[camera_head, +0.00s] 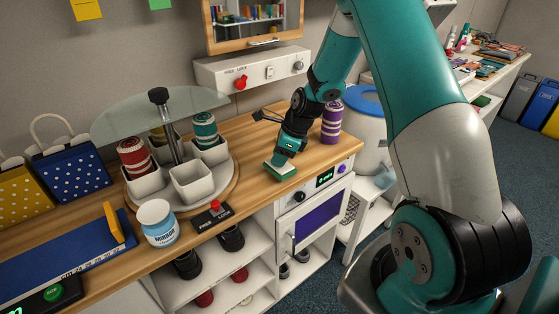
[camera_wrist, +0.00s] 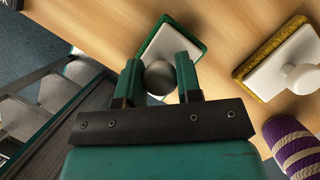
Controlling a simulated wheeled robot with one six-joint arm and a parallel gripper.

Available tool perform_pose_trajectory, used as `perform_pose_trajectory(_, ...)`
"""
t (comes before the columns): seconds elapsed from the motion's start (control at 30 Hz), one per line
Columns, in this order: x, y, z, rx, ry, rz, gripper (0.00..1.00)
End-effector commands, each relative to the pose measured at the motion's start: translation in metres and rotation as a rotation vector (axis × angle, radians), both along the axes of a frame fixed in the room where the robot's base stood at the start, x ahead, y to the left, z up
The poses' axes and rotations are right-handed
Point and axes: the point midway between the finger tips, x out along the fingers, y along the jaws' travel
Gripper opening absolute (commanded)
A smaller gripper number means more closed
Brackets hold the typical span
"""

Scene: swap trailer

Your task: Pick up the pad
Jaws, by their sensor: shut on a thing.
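The pad (camera_wrist: 172,44) is a white plate with a green edge and a round grey knob, seen in the wrist view between my gripper's fingers. My gripper (camera_wrist: 160,77) is shut on the knob, one finger on each side. In the head view, the pad (camera_head: 279,171) is under my gripper (camera_head: 284,158) at the wooden counter's right part; I cannot tell whether it touches the wood. A second white pad with a yellow edge (camera_wrist: 279,62) and a pale knob lies to the right in the wrist view, apart from my gripper.
A purple striped roll (camera_head: 331,124) stands behind my gripper. A carousel with white cups (camera_head: 193,182) and a glass top (camera_head: 160,112) is to the left. A white jar (camera_head: 158,224) and a red-knobbed switch (camera_head: 213,214) stand at the front. Bare wood (camera_head: 318,160) shows right of the pad.

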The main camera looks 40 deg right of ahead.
Motion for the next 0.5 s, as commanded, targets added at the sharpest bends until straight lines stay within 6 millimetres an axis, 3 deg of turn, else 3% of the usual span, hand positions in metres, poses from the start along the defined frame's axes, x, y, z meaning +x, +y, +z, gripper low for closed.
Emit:
perform_pose_trajectory(0.17, 0.001, -0.001, 0.037, -0.004, -0.008, 0.000, 0.09)
perform_pose_trajectory(0.5, 0.000, 0.000, 0.139, -0.003, -0.006, 0.000, 0.09)
